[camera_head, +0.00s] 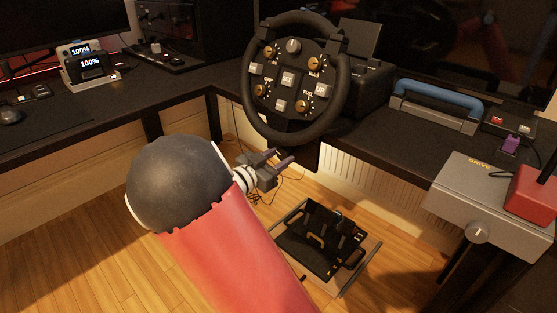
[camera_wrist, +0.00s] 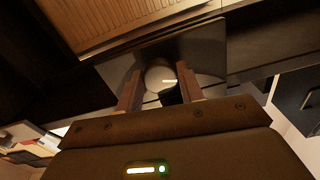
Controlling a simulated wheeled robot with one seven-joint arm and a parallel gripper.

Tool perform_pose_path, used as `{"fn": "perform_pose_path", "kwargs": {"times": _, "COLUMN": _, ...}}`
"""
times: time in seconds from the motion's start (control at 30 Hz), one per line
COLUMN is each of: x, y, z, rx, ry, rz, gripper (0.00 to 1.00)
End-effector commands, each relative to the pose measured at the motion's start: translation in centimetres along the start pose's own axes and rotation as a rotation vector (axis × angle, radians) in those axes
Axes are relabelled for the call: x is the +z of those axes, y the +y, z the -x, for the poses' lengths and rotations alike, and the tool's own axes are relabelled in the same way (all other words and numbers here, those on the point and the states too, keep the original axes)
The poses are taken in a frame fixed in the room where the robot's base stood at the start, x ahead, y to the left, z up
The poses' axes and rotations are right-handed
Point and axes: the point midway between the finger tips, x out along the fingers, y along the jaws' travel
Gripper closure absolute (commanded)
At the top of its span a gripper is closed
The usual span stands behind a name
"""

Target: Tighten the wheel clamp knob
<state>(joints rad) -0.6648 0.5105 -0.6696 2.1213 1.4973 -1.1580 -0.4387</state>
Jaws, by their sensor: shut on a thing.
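The wheel clamp knob (camera_wrist: 158,76) is a round, pale grey knob with a short light mark on its face. In the wrist view it sits between the two fingers of my gripper (camera_wrist: 161,86), which is shut on it. A dark grey clamp plate (camera_wrist: 205,50) lies behind the knob. In the head view my gripper (camera_head: 281,158) is low under the desk edge, below the black steering wheel (camera_head: 341,85). The knob cannot be made out in the head view.
A pedal set (camera_head: 320,238) stands on the wooden floor below my gripper. A grey box (camera_head: 470,197) with another round knob (camera_head: 477,232) on its front is at the right. The black desk edge (camera_head: 385,160) runs close above my gripper.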

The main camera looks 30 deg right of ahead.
Motion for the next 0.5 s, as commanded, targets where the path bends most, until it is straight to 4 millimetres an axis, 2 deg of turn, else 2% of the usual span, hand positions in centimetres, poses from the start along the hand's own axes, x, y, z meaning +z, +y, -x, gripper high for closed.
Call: {"fn": "perform_pose_path", "kwargs": {"times": 0.5, "x": 0.43, "y": -0.06, "z": -0.02, "rx": 0.0, "ry": 0.0, "rz": -0.48, "gripper": 0.85}}
